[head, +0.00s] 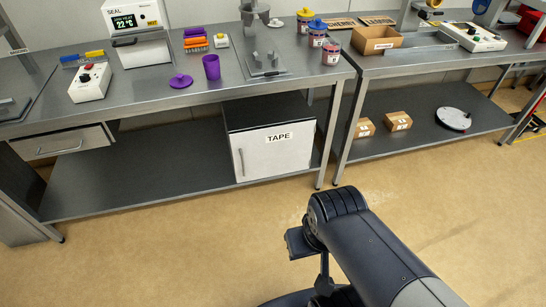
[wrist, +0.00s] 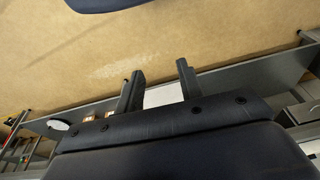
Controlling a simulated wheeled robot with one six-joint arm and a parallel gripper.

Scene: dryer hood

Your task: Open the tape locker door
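The tape locker (head: 272,140) is a box with a dark top and a white front labelled TAPE. It stands on the lower shelf of the left bench in the head view. Its white door looks shut, with a grey vertical handle (head: 241,162) at the door's left edge. In the wrist view a white patch (wrist: 163,95) between the fingers may be the locker front. My gripper (wrist: 160,82) has its two dark fingers apart with nothing between them. In the head view my arm is over the floor in front of the bench, well apart from the locker; the fingertips are hidden there.
A bench leg (head: 328,135) stands just right of the locker. A drawer (head: 62,143) with a handle is at the left under the bench top. Two small cartons (head: 398,121) and a round white disc (head: 453,118) lie on the right lower shelf. The floor in front is clear.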

